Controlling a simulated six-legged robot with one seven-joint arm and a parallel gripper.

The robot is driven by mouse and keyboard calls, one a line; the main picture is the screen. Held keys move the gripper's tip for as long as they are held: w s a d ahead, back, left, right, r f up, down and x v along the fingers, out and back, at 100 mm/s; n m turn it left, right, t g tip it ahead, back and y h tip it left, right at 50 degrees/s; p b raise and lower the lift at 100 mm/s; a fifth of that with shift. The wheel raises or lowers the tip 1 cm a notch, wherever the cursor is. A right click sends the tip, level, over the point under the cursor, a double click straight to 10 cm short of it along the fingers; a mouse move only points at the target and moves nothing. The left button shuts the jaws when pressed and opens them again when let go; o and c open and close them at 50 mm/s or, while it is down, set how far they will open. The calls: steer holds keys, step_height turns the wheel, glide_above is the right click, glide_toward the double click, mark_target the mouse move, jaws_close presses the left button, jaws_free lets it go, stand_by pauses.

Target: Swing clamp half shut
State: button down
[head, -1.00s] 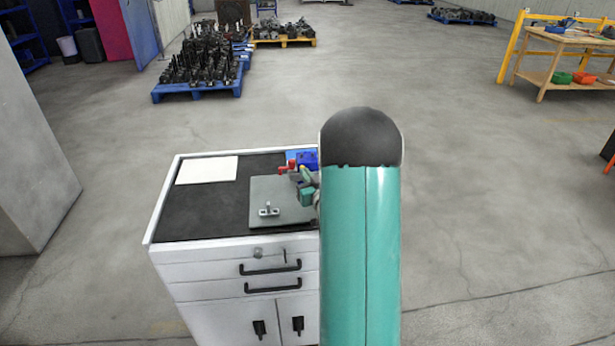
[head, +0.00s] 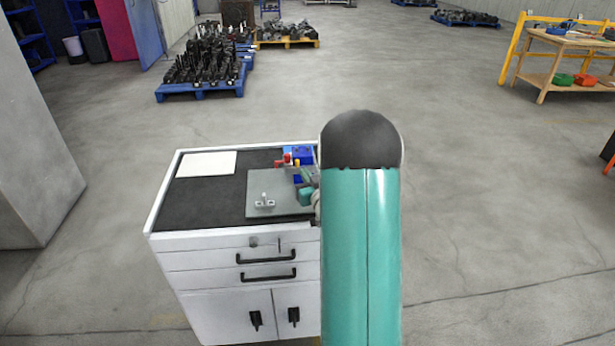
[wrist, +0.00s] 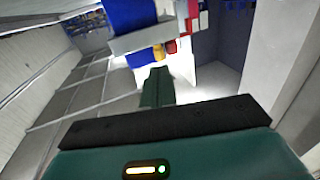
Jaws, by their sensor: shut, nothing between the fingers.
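The clamp stands at the back right of the cabinet top, partly hidden by my arm. In the head view I see its blue body (head: 303,153) and a red part (head: 281,163) at its left; a small yellow piece (head: 297,163) is beside them. In the wrist view the blue body (wrist: 130,14) is at the top, with red (wrist: 171,46) and yellow (wrist: 158,52) parts below it. My teal gripper (wrist: 157,85) is shut and empty, with its tip close to these parts. I cannot tell whether it touches them or the clamp arm's exact angle.
A grey plate (head: 256,183) with a small metal bracket (head: 265,202) lies on the white cabinet's dark top (head: 205,208). A white sheet (head: 207,165) lies at the back left. Loaded pallets (head: 200,90) and a wooden bench (head: 545,65) stand farther off.

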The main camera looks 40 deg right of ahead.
steer(key=v, duration=0.9)
steer(key=shift+s+a, duration=0.3)
steer(key=w+a+r+n+g+y, duration=0.1)
steer(key=a+r+g, duration=0.2)
steer(key=a+r, duration=0.3)
steer(key=a+r+g, duration=0.3)
steer(key=a+r, duration=0.1)
steer(key=a, duration=0.5)
steer(key=s+a+r+n+g+y, duration=0.2)
steer(key=s+a+r+g+y, duration=0.1)
steer(key=s+a, duration=1.5)
steer(key=g+y, duration=0.1)
steer(key=g, duration=0.1)
steer(key=shift+s+a+r+n+g+y, duration=0.15)
steer(key=shift+r+n+g+y, duration=0.15)
steer(key=shift+r, duration=0.05)
